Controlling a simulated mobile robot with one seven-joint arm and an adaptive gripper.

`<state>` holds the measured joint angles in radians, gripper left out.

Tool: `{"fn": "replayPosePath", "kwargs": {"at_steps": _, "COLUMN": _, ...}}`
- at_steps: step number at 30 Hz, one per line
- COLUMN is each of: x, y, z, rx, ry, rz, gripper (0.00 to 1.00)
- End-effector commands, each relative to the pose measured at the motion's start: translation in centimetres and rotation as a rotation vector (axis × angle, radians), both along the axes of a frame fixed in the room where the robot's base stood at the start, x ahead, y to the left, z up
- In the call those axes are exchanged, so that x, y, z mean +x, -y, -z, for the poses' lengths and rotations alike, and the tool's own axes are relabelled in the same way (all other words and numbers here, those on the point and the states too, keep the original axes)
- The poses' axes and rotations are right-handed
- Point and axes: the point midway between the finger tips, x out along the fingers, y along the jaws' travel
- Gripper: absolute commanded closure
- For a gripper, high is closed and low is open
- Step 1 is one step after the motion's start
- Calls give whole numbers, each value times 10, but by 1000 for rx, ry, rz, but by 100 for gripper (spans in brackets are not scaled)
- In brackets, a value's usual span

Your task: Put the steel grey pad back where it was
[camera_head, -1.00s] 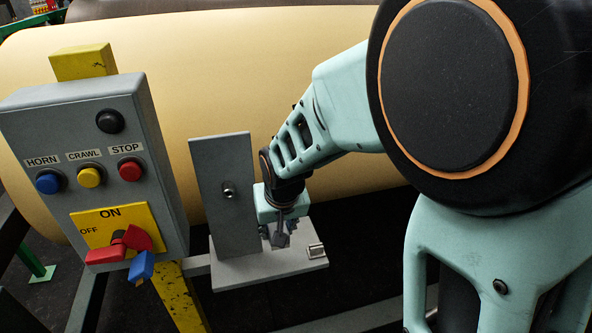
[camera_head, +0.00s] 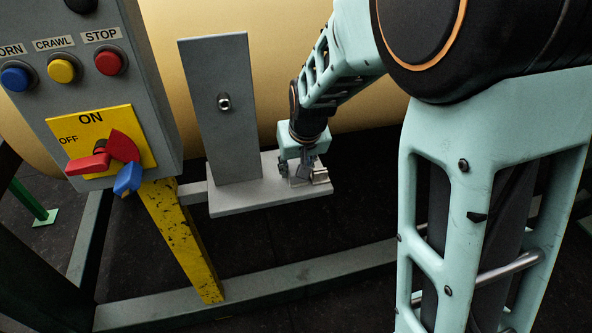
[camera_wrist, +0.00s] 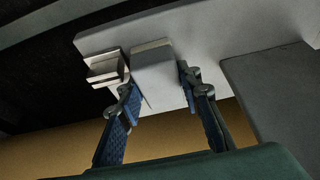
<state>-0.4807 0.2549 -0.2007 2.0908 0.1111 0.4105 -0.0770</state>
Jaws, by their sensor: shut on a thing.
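My gripper (camera_wrist: 158,85) is shut on the steel grey pad (camera_wrist: 155,68), a plain grey block between the two blue-padded fingers in the wrist view. In the head view my gripper (camera_head: 303,170) points down at the right end of a grey shelf plate (camera_head: 240,198). The pad is small and mostly hidden there. A small pale metal bracket (camera_head: 321,176) stands close beside the gripper on the shelf. In the wrist view the stepped bracket (camera_wrist: 104,68) is just left of the pad. I cannot tell whether the pad touches the bracket or the shelf.
An upright grey plate (camera_head: 222,130) with a bolt rises from the shelf, left of my gripper. A grey control box (camera_head: 150,60) with buttons and a red switch handle (camera_head: 122,147) stands further left. A large cream roll (camera_head: 270,60) lies behind.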

Motion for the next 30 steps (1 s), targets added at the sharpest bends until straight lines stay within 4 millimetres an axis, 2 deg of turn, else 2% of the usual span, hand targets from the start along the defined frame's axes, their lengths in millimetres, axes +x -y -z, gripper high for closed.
{"fn": "replayPosePath", "kwargs": {"at_steps": 11, "x": 0, "y": 0, "z": 4, "rx": 0, "ry": 1, "rz": 0, "gripper": 94}}
{"fn": "replayPosePath", "kwargs": {"at_steps": 12, "x": 0, "y": 0, "z": 3, "rx": 0, "ry": 1, "rz": 0, "gripper": 64}}
{"fn": "replayPosePath", "kwargs": {"at_steps": 16, "x": 0, "y": 0, "z": 3, "rx": 0, "ry": 1, "rz": 0, "gripper": 50}}
{"fn": "replayPosePath", "kwargs": {"at_steps": 25, "x": 0, "y": 0, "z": 1, "rx": 0, "ry": 1, "rz": 0, "gripper": 50}}
{"fn": "replayPosePath", "kwargs": {"at_steps": 30, "x": -3, "y": 1, "z": -14, "rx": 2, "ry": 5, "rz": -1, "gripper": 50}}
